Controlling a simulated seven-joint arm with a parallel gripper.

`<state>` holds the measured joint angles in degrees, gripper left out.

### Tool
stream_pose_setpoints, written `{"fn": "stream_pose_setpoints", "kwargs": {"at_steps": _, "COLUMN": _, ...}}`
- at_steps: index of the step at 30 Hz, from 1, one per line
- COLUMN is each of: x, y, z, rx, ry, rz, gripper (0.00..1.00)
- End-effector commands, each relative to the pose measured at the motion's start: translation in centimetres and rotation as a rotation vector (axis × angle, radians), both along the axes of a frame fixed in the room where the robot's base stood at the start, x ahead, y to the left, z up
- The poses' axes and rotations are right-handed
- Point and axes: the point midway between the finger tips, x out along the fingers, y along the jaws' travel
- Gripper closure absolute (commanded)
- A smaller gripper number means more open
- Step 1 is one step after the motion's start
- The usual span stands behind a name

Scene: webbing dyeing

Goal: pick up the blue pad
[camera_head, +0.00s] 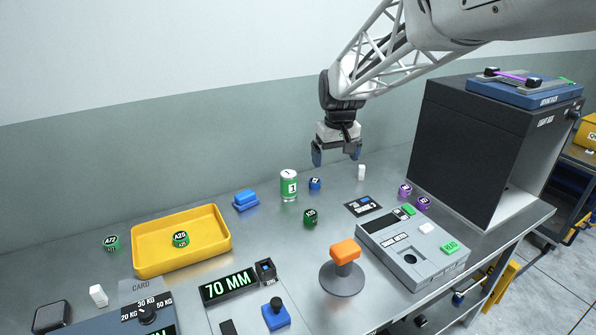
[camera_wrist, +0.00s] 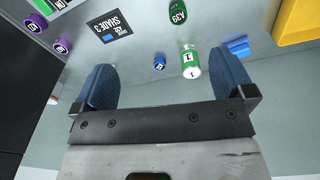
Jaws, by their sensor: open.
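The blue pad (camera_head: 246,200) is a small two-tier blue block at the back of the grey table, beside the yellow tray. It also shows at the upper right of the wrist view (camera_wrist: 238,48). My gripper (camera_head: 337,156) hangs above the back of the table, to the right of the pad and well apart from it. In the wrist view its two blue fingers (camera_wrist: 163,82) are spread wide with nothing between them.
A green-and-white can (camera_head: 289,186) stands between the pad and my gripper, with a small blue piece (camera_head: 315,184) beside it. The yellow tray (camera_head: 137,248) holds a green piece. A grey device (camera_head: 403,273) and black box (camera_head: 455,145) stand right.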

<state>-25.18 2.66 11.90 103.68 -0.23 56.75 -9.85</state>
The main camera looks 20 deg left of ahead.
Motion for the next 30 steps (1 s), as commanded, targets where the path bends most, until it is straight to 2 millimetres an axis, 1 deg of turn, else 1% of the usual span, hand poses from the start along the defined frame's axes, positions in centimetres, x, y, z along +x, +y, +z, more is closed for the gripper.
{"fn": "stream_pose_setpoints", "kwargs": {"at_steps": 1, "x": 0.8, "y": 1.7, "z": -0.7, "rx": -0.003, "ry": 0.006, "rz": 0.020, "gripper": 0.00}}
{"fn": "stream_pose_setpoints", "kwargs": {"at_steps": 6, "x": 3.0, "y": 6.6, "z": -2.7, "rx": -0.010, "ry": 0.018, "rz": 0.082, "gripper": 0.00}}
{"fn": "stream_pose_setpoints", "kwargs": {"at_steps": 11, "x": 4.6, "y": 11.3, "z": -5.0, "rx": -0.017, "ry": 0.029, "rz": 0.139, "gripper": 0.00}}
{"fn": "stream_pose_setpoints", "kwargs": {"at_steps": 15, "x": 5.7, "y": 15.7, "z": -7.1, "rx": -0.024, "ry": 0.039, "rz": 0.191, "gripper": 0.00}}
{"fn": "stream_pose_setpoints", "kwargs": {"at_steps": 17, "x": 6.1, "y": 17.5, "z": -8.0, "rx": -0.026, "ry": 0.042, "rz": 0.213, "gripper": 0.00}}
{"fn": "stream_pose_setpoints", "kwargs": {"at_steps": 24, "x": 7.0, "y": 25.0, "z": -12.3, "rx": -0.039, "ry": 0.059, "rz": 0.299, "gripper": 0.00}}
{"fn": "stream_pose_setpoints", "kwargs": {"at_steps": 27, "x": 7.1, "y": 27.7, "z": -14.0, "rx": -0.043, "ry": 0.065, "rz": 0.330, "gripper": 0.00}}
{"fn": "stream_pose_setpoints", "kwargs": {"at_steps": 30, "x": 7.2, "y": 29.8, "z": -15.3, "rx": -0.045, "ry": 0.069, "rz": 0.354, "gripper": 0.00}}
